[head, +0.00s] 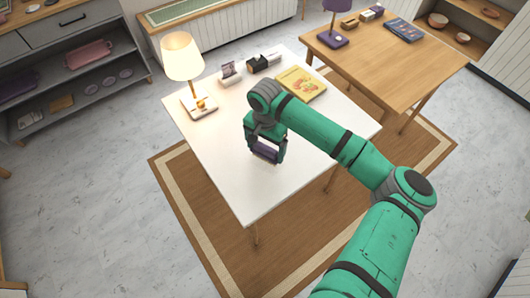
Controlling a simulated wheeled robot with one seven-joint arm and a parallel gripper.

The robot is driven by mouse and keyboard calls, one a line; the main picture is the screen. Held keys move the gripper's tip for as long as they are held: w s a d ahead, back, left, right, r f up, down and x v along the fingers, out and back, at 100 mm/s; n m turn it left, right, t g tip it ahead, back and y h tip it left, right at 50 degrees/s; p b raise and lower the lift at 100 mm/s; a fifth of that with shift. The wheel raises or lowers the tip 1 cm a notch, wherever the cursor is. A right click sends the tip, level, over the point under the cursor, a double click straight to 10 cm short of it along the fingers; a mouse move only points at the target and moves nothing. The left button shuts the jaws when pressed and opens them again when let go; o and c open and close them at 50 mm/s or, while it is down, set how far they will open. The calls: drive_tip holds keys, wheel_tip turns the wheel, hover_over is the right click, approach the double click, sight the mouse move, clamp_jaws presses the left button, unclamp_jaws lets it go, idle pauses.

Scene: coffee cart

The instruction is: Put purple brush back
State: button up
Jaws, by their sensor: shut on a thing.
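My gripper (267,158) is over the middle of the white table (225,160), pointing down. It is shut on a dark purple thing, which I take to be the purple brush (265,150). The brush lies crosswise between the fingers and is partly hidden by them. I cannot tell whether it touches the tabletop or hangs just above it.
A lit lamp (183,60) stands at the table's left back corner. A card holder (231,71), a dark box (258,63) and a yellow book (302,84) lie along the back. A wooden table (400,55) with a purple lamp (334,22) stands behind right. A grey shelf (95,85) holds trays at left. The white table's front is clear.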

sight(265, 154)
drive_tip(key=shift+w+f, duration=0.25)
drive_tip(key=shift+f, duration=1.5)
drive_tip(key=shift+f, duration=0.15)
drive_tip(key=o, duration=0.9)
wheel_tip(265, 154, up, 12)
drive_tip(key=shift+r, duration=0.2)
